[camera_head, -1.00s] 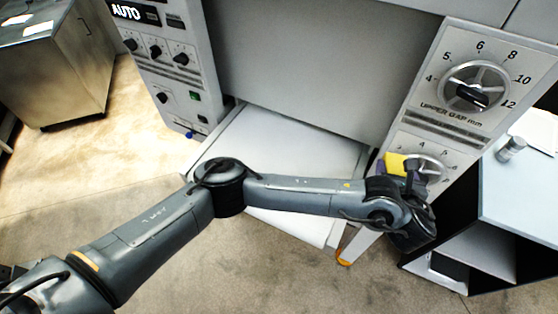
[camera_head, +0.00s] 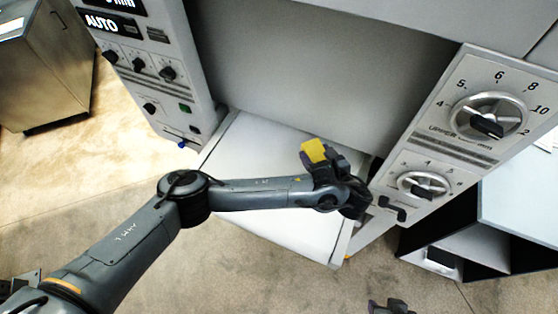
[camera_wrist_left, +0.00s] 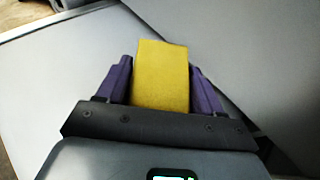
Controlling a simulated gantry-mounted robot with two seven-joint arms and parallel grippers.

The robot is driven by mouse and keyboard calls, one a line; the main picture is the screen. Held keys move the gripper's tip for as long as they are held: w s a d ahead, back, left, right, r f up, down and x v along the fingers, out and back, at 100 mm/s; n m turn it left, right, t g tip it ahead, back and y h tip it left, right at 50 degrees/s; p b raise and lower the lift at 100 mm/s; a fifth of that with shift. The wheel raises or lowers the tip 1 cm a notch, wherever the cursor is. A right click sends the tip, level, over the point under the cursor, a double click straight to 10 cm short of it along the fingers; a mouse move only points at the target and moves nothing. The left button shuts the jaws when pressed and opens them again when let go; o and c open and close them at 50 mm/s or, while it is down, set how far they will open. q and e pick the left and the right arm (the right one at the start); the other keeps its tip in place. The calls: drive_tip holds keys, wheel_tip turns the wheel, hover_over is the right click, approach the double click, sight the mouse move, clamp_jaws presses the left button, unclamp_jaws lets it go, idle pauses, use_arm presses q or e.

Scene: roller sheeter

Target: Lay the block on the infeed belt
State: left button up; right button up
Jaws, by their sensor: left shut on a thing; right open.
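The yellow block (camera_head: 314,150) is held in my left gripper (camera_head: 320,160), over the right part of the white infeed belt (camera_head: 250,150). In the left wrist view the block (camera_wrist_left: 161,75) stands between the two purple fingers of the left gripper (camera_wrist_left: 161,85), which are shut on it. The pale belt (camera_wrist_left: 50,80) lies beyond and below it; I cannot tell how high the block is above it. Part of my right gripper (camera_head: 390,307) shows at the bottom edge of the head view, away from the belt.
The machine's grey front panel (camera_head: 300,70) rises behind the belt. A control panel with dials (camera_head: 487,115) stands right of the belt, and another with knobs (camera_head: 150,70) stands left. A shelf unit (camera_head: 510,210) is at the far right.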

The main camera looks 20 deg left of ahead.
use_arm(q)
drive_tip(key=s+a+f+p, duration=0.1)
drive_tip(key=a+f, duration=0.1)
drive_tip(key=a, duration=0.1)
drive_tip(key=s+a+f+p, duration=0.1)
drive_tip(key=a+f, duration=0.1)
drive_tip(key=a, duration=0.2)
drive_tip(key=s+a+f+p, duration=0.1)
drive_tip(key=a+f, duration=0.2)
drive_tip(key=a, duration=0.1)
drive_tip(key=shift+s+a+f, duration=0.1)
drive_tip(key=shift+s, duration=0.25)
drive_tip(key=shift+f, duration=2.05)
use_arm(e)
wheel_tip(320, 180, up, 3)
drive_tip(key=shift+w+r, duration=0.1)
drive_tip(key=shift+w, duration=0.05)
use_arm(q)
drive_tip(key=shift+f, duration=0.1)
drive_tip(key=shift+f, duration=0.15)
drive_tip(key=o, duration=1.2)
drive_tip(key=shift+o, duration=0.2)
use_arm(e)
drive_tip(key=shift+a, duration=0.15)
